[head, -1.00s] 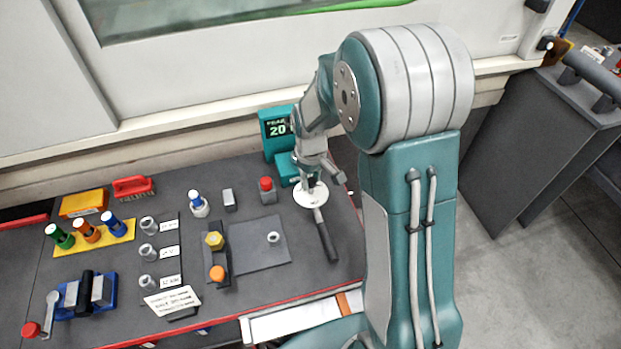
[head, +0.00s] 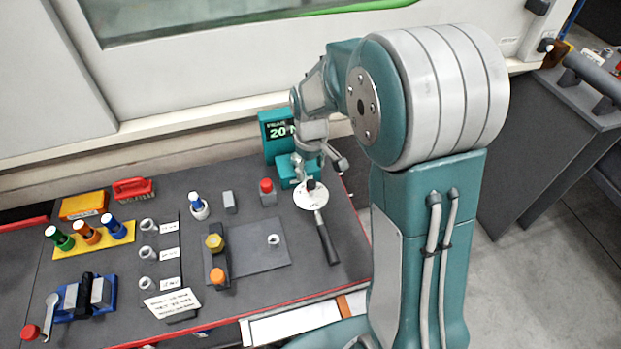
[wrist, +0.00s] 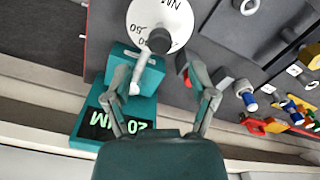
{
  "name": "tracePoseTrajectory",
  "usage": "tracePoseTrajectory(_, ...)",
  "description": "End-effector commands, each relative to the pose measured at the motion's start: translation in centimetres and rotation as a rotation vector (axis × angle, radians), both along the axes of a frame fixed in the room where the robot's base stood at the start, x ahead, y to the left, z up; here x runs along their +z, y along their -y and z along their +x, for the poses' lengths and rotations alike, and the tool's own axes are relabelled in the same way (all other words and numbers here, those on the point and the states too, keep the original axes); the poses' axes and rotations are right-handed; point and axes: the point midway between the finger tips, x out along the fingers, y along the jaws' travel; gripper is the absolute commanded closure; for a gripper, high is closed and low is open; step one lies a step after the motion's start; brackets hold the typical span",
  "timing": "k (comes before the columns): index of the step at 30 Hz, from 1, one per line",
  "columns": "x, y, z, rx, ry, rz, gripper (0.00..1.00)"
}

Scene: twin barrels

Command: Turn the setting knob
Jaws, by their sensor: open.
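A torque wrench lies at the right end of the bench, with a white round dial (head: 311,195) and a dark handle (head: 327,240). A dark round knob (head: 311,185) stands on the dial, and it also shows in the wrist view (wrist: 159,40); I take it as the setting knob. A light bar (wrist: 140,72) runs from beside it toward the teal box. My gripper (wrist: 157,72) is open and empty, its fingers spread to either side of the bar, with the knob just beyond the fingertips. In the head view, my gripper (head: 320,168) is just behind the dial.
The teal box (head: 284,170) with a display reading 20 stands behind the dial. A red-capped grey block (head: 268,193) is left of it. Several bolts, sockets and a grey plate (head: 260,257) fill the bench leftward. The white machine wall is close behind.

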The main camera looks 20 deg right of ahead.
Motion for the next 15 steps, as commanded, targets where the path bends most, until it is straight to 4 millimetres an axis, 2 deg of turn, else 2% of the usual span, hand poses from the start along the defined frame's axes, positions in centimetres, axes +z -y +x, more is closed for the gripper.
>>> tracePoseTrajectory(1,1.2,0.0,0.1,0.000,0.004,0.000,0.27)
tracePoseTrajectory(6,4.5,0.0,0.1,0.000,0.003,-0.001,0.27)
tracePoseTrajectory(10,6.1,-0.1,0.1,0.000,0.000,0.000,0.27)
tracePoseTrajectory(15,6.8,-0.1,0.1,0.000,-0.002,0.000,0.27)
